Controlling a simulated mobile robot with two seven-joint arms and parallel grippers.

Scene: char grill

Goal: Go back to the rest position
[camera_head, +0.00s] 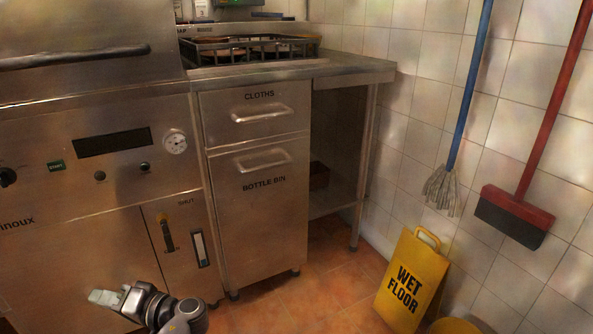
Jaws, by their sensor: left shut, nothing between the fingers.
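My left gripper (104,298) shows at the lower left, low in front of the steel grill unit (100,190). Its fingers are shut with nothing between them. It points left, and the wrist and forearm bend down out of the bottom edge. It appears apart from the unit's front, though the exact gap is hard to tell. My right gripper is not in this view.
A steel cabinet (262,215) marked CLOTHS and BOTTLE BIN stands right of the grill. A yellow wet floor sign (412,280) stands at the lower right. A mop (443,188) and a red broom (515,215) hang on the tiled wall. Tiled floor (315,300) is clear at bottom centre.

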